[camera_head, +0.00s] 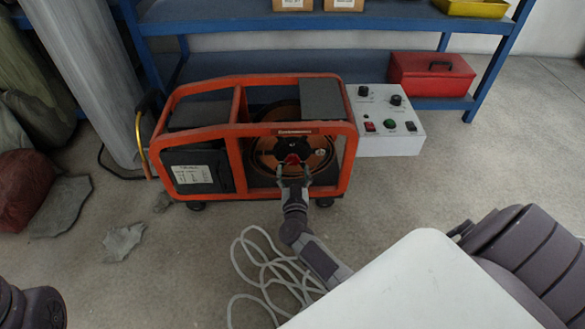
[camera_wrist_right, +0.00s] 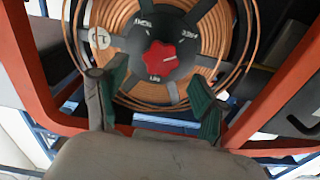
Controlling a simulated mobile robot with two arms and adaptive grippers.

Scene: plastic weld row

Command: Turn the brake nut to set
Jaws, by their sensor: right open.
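The brake nut is a red lobed knob (camera_wrist_right: 161,57) at the hub of a spool of copper-coloured wire (camera_wrist_right: 120,20). White markings surround it on a dark hub, and a light line shows on its face, pointing right. In the head view the knob (camera_head: 292,159) shows small inside the orange-framed machine (camera_head: 240,131). My right gripper (camera_head: 293,174) is open in front of the spool, just below the knob. In the right wrist view its fingers (camera_wrist_right: 158,92) stand apart, below and to either side of the knob, with nothing between them. My left gripper is not in view.
Orange frame bars surround the spool closely. A grey control box (camera_head: 385,140) stands right of the machine, and a blue shelf (camera_head: 420,20) with a red toolbox (camera_head: 431,75) is behind. A pale hose (camera_head: 262,262) lies coiled on the floor. A white surface (camera_head: 420,290) fills the lower right.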

